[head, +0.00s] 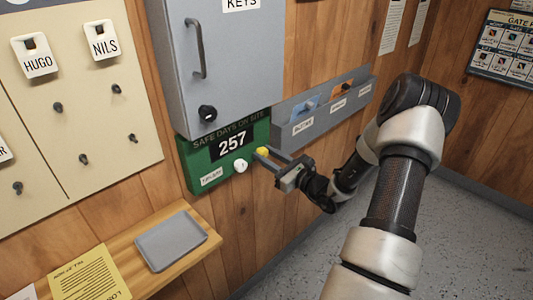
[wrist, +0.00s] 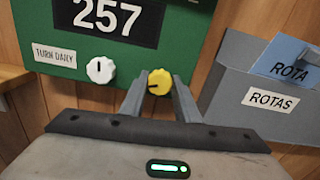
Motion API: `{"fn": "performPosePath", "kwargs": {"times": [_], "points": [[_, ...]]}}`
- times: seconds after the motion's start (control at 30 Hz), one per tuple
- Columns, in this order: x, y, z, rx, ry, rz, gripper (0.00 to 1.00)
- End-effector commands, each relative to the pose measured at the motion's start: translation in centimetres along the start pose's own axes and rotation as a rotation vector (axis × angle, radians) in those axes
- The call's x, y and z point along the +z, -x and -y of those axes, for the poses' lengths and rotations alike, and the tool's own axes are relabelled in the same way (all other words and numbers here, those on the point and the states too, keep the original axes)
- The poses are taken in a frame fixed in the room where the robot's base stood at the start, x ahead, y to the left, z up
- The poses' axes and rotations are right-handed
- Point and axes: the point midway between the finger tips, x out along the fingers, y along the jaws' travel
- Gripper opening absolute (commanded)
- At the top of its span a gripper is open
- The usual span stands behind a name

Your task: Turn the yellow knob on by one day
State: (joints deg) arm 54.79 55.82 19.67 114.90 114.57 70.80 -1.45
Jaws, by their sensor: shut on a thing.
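The yellow knob (wrist: 159,82) sits on the lower right part of the green "SAFE DAYS ON SITE" board (head: 196,163). It also shows in the head view (head: 262,153). Its dark pointer mark points to the left in the wrist view. The counter (head: 232,144) on the board reads 257. My gripper (wrist: 160,88) has one finger on each side of the yellow knob and is shut on it. A white knob (wrist: 101,69) is left of the yellow one, beside a "TURN DAILY" label (wrist: 55,54). No finger touches the white knob.
A grey key cabinet (head: 225,60) with a handle hangs just above the board. A grey rack (head: 290,140) with labelled pockets is close to the right. A wooden shelf with a grey tray (head: 172,241) is below left.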

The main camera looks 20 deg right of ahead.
Motion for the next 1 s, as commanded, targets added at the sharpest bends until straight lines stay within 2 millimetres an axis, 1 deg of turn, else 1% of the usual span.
{"fn": "performPosePath", "kwargs": {"times": [0.5, 0.53, 0.6, 0.63, 0.9, 1.0], "points": [[-0.08, 0.06, 0.00, 0.000, -0.024, -0.001, 0.06], [-0.08, 0.06, 0.00, 0.000, -0.024, -0.001, 0.32], [-0.08, 0.05, 0.00, 0.000, -0.024, -0.001, 0.44], [-0.07, 0.05, 0.01, 0.000, -0.024, -0.001, 0.47], [-0.04, 0.06, 0.02, 0.000, -0.023, -0.001, 0.47], [-0.04, 0.49, 0.07, -0.001, -0.023, -0.001, 0.47]]}}
